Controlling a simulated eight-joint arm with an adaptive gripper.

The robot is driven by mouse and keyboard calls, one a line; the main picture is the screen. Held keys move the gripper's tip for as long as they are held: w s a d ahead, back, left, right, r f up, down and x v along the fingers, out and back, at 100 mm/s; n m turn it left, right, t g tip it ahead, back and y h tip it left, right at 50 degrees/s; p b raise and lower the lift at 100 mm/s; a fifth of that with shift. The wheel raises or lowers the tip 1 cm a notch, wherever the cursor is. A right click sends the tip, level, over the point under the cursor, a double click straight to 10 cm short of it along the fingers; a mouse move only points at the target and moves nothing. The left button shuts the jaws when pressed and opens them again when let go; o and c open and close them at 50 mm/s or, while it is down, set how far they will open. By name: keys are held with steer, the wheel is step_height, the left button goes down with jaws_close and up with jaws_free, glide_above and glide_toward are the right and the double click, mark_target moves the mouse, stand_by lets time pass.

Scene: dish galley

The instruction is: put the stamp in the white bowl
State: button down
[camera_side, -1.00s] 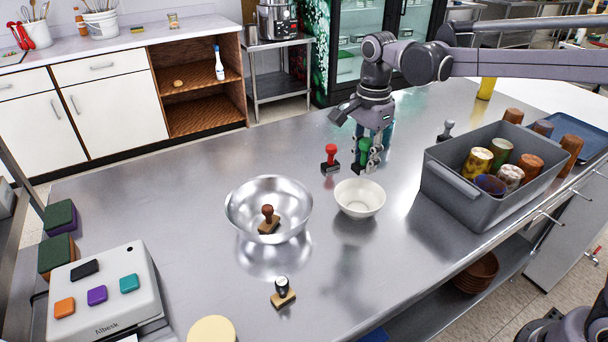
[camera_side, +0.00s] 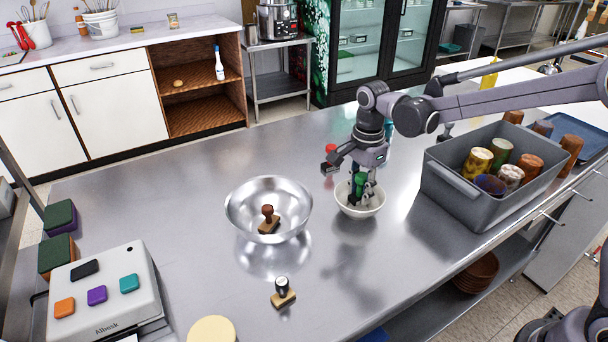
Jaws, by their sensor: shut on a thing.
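The white bowl (camera_side: 371,209) stands on the steel counter, right of the metal bowl. My gripper (camera_side: 361,194) points down over the white bowl, shut on a stamp with a green handle (camera_side: 360,180). The stamp's lower end is within the bowl's outline; I cannot tell whether it touches the bowl's bottom. My fingers hide part of the stamp and of the bowl's far rim.
A brown stamp (camera_side: 268,214) sits in the metal bowl (camera_side: 237,218). A black-handled stamp (camera_side: 283,291) stands in front. A grey crate (camera_side: 455,190) with several cups is to the right.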

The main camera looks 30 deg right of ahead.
mark_target(363, 174)
steer(key=shift+f, duration=0.1)
steer(key=c, duration=1)
jaws_free()
steer(key=shift+r, duration=3.5)
